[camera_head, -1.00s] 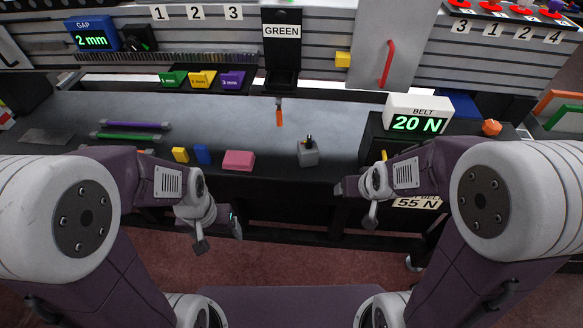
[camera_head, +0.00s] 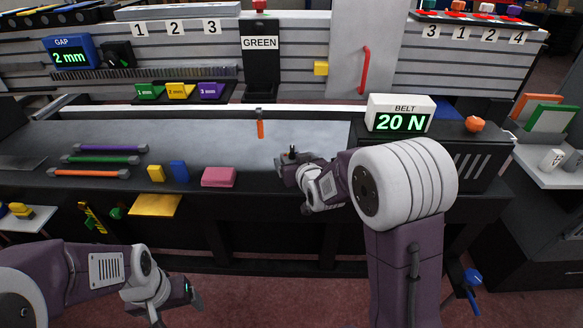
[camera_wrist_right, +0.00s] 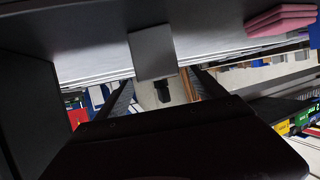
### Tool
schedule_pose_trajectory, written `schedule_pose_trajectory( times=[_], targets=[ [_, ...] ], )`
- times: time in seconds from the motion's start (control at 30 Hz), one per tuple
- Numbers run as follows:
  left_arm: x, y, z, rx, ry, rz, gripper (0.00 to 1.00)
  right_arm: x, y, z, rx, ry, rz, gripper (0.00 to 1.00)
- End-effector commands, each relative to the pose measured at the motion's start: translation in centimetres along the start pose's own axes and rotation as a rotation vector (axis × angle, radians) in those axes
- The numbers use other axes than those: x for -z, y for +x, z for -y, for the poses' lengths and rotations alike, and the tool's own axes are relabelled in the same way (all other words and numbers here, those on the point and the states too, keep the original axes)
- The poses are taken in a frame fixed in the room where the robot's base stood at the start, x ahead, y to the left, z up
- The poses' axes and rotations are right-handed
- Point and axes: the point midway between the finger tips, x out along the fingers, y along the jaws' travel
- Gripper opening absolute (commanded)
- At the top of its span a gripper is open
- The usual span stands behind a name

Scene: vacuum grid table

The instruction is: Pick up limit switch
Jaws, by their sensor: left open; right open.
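The limit switch, a small grey block with a black top (camera_head: 292,151), stands on the grey table near its front edge, right of the pink block. Its grey body (camera_wrist_right: 152,52) shows in the right wrist view, in which the table is at the top. My right gripper (camera_head: 284,168) is open at the switch and hides most of its body in the head view. In the wrist view its fingers (camera_wrist_right: 163,88) lie on either side of the block's line; contact is unclear. My left gripper (camera_head: 192,294) is open, low in front of the table, away from the switch.
The belt display box (camera_head: 398,114) stands to the right. An orange-handled tool (camera_head: 260,128) is behind. The table's middle is clear.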

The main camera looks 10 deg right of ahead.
Motion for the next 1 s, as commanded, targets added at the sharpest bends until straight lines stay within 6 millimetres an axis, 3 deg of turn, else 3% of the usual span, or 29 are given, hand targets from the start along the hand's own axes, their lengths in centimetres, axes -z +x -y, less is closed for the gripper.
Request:
schedule_pose_trajectory(
  times=[0.17, 0.4, 0.47, 0.7, 1.0],
  targets=[
    [-0.1, 0.4, 0.0, 0.0, 0.0, 0.0, 0.8, -0.1, 2.8, -0.1, 0.0, 0.0, 0.001, 0.8],
    [0.0, 0.4, 0.0, 0.0, 0.0, 0.0, 0.8, 0.0, 3.1, -0.1, 0.0, 0.0, 0.0, 0.8],
    [0.0, 0.4, 0.0, 0.0, 0.0, 0.0, 0.8, 0.0, 3.1, 0.0, 0.0, 0.0, 0.0, 0.66],
    [0.0, 0.4, 0.0, 0.0, 0.0, 0.0, 0.8, 0.1, 3.1, 0.0, 0.0, 0.0, -0.001, 0.02],
    [0.0, 0.1, 0.0, 0.0, 0.0, 0.0, 0.8, 0.6, 2.9, 0.0, 0.0, 0.0, -0.002, 0.02]
  ],
)
